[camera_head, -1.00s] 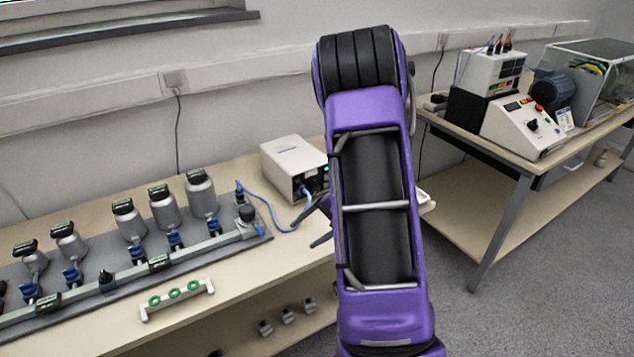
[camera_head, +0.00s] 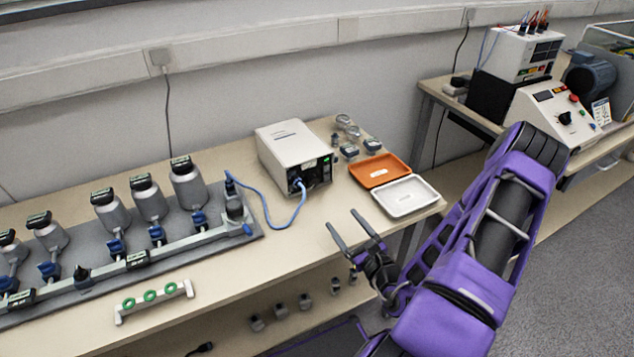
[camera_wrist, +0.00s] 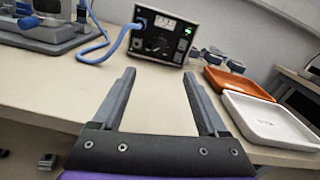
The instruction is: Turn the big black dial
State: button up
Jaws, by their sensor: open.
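The off-white control box (camera_head: 285,143) stands at the back of the near bench. Its dark front panel shows in the wrist view (camera_wrist: 178,32), with a round black dial (camera_wrist: 157,46), a meter above it and a small green light. A blue cable plugs into the panel's left side. My gripper (camera_head: 345,221) is open and empty over the bench's front edge, in front of the box and apart from it. In the wrist view, my gripper's fingers (camera_wrist: 159,74) point toward the panel, with bare bench between.
An orange tray (camera_head: 379,170) and a white tray (camera_head: 407,196) lie right of the box, with small metal parts behind. The blue cable (camera_head: 272,221) loops across the bench to a rail rig (camera_head: 130,258) of several canisters. A rack with green rings (camera_head: 153,299) lies in front.

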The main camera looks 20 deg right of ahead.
aim_at(314, 183)
jog(key=w, duration=0.5)
jog(key=w+b, duration=0.1)
jog(key=w, duration=1)
jog(key=shift+w+a, duration=0.35)
jog(key=shift+a, duration=0.05)
grip_shut()
